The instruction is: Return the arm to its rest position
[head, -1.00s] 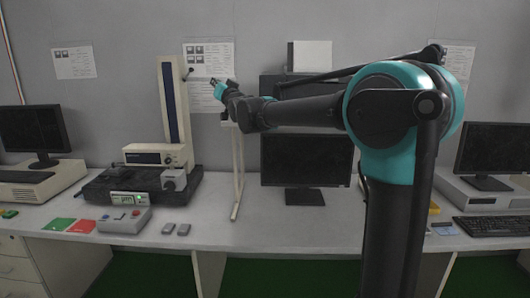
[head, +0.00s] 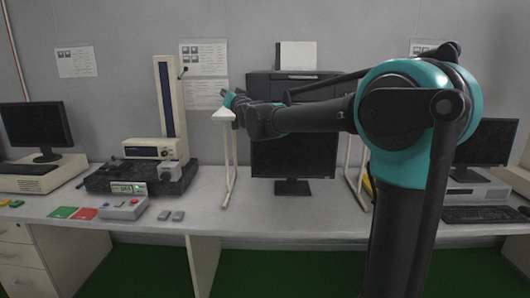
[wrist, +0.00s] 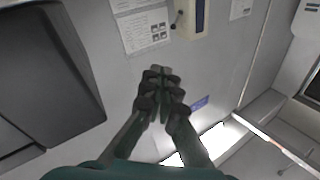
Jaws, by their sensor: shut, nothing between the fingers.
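My gripper (head: 228,97) is at the end of my arm, which stretches to the left above the bench in the head view. It is small there and partly merged with my wrist. In the wrist view my gripper (wrist: 161,72) shows its fingers together, with nothing between them. It points toward the grey wall and its papers and touches nothing that I can see. My upper arm and teal shoulder joint cover the right part of the head view.
A white stand (head: 229,165) rises from the bench (head: 265,215) just below my gripper. A monitor (head: 293,158) is under my forearm, with a dark printer (head: 262,86) behind. A tall column instrument (head: 166,95) stands to the left. The front middle of the bench is clear.

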